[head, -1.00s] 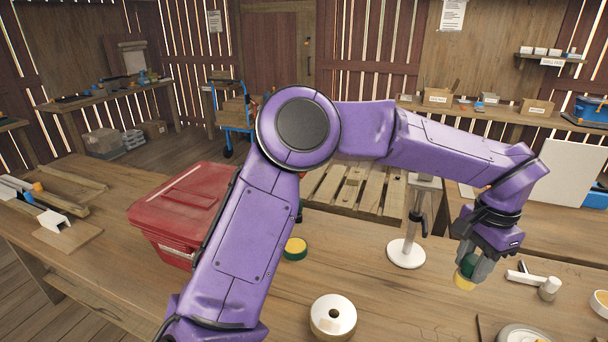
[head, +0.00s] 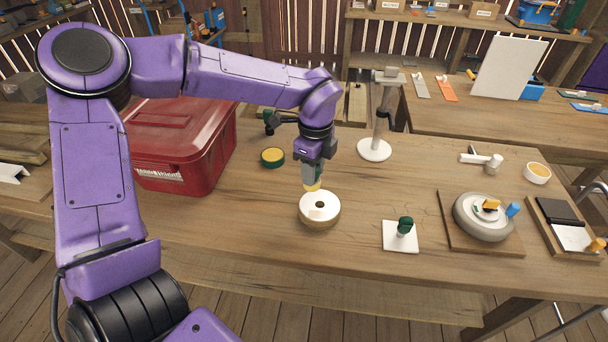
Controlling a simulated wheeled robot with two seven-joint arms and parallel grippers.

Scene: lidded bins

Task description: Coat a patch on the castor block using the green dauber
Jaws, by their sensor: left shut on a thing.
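My left gripper (head: 312,176) is shut on the green dauber, whose yellow tip (head: 313,187) points down; the gripper fingers hide most of its body. The tip is just above or at the back edge of a round cream block (head: 333,213), which I take for the castor block. I cannot tell whether they touch. A small pale patch shows on the block's top. My right gripper is not in view.
A red lidded bin (head: 212,150) stands left of the gripper, near a yellow-green round tin (head: 272,157). A white-based stand (head: 374,150) is behind. A green-topped piece (head: 405,226) stands on a white square (head: 391,240). A grey disc (head: 470,225) lies further right.

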